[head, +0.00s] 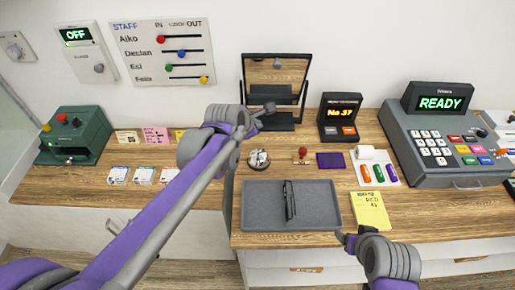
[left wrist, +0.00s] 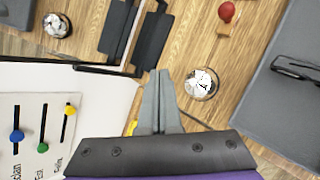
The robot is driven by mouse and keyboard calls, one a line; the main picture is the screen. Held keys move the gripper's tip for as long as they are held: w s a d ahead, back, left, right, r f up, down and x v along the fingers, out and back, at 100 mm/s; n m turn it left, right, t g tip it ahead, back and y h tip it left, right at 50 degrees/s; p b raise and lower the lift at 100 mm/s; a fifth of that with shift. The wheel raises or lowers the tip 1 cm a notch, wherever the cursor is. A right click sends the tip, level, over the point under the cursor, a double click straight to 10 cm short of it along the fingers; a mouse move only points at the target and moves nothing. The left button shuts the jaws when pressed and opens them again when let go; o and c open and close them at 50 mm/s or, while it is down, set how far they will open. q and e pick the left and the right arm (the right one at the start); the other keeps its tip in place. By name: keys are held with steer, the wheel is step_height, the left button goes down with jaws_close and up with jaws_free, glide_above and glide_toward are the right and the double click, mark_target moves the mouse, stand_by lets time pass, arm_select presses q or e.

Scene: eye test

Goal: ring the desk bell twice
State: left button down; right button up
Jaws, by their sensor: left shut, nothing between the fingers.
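The desk bell appears to be the small round, shiny silver-white piece with a dark rim (head: 258,159) on the wooden counter, in front of the black-framed mirror. It also shows in the left wrist view (left wrist: 200,84), to the right of the fingertips; its fine detail is too small to tell. My left gripper (head: 267,108) is shut and empty, raised above the counter and apart from the bell. Its closed fingers show in the left wrist view (left wrist: 157,80). My right gripper (head: 348,240) is at the counter's front edge, beside the grey tray; its finger gap is unclear.
The mirror (head: 245,90) stands close behind; a second bell-like shape in the left wrist view (left wrist: 57,25) looks like its reflection. A red-handled stamp (head: 302,155), purple pad (head: 330,160) and grey tray (head: 262,221) lie nearby. A number display (head: 340,112) and register (head: 420,140) stand right.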

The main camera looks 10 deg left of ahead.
arm_select(q)
steer(key=b, duration=0.4)
glide_above(259, 151)
steer(key=f, duration=0.7)
steer(key=shift+s+a+f, duration=0.3)
steer(key=shift+a, duration=0.05)
steer(key=shift+f, duration=0.65)
arm_select(e)
steer(key=s+f, duration=0.3)
steer(key=f, duration=0.3)
steer(key=shift+f+g, duration=0.25)
steer(key=shift+g, duration=0.05)
arm_select(q)
steer(key=shift+w, duration=0.15)
arm_select(e)
steer(key=shift+f, duration=0.1)
arm_select(q)
steer(key=shift+f+b, duration=0.35)
steer(key=shift+b, duration=0.1)
arm_select(e)
steer(key=shift+s+f, duration=0.2)
steer(key=shift+f, duration=0.1)
